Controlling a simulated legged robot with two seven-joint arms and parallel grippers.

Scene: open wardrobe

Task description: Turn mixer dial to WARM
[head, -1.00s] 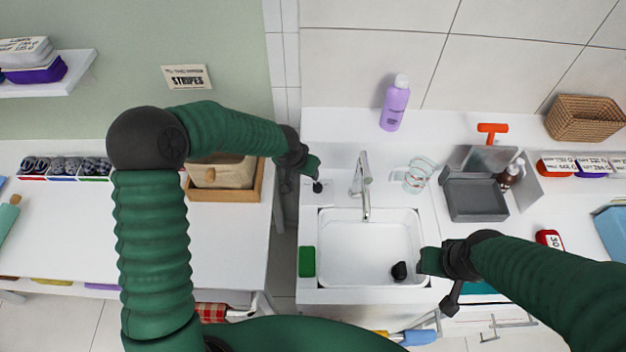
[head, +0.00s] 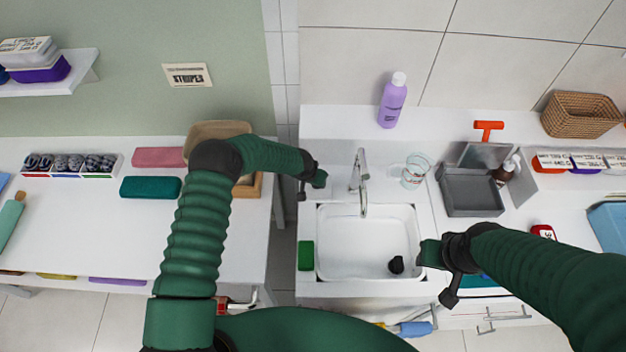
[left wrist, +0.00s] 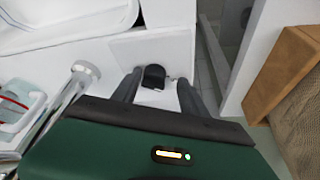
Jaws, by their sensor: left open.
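The mixer dial (left wrist: 154,76) is a small black knob on a white panel beside the sink. In the left wrist view it shows between the two dark fingers of my left gripper (head: 318,180), which is open. I cannot tell whether the fingers touch the dial. In the head view my gripper hides it. No WARM label can be read. The chrome tap (head: 361,180) stands right of the gripper, behind the white sink (head: 350,240). My right gripper (head: 430,253) is over the sink's right edge; its finger opening cannot be made out.
A green sponge (head: 305,255) lies left of the sink, and a small black object (head: 396,265) lies inside it. A glass (head: 415,171) and a grey bin (head: 472,197) stand right of the tap. A purple bottle (head: 392,102) stands behind. A wooden box (head: 253,187) stands left.

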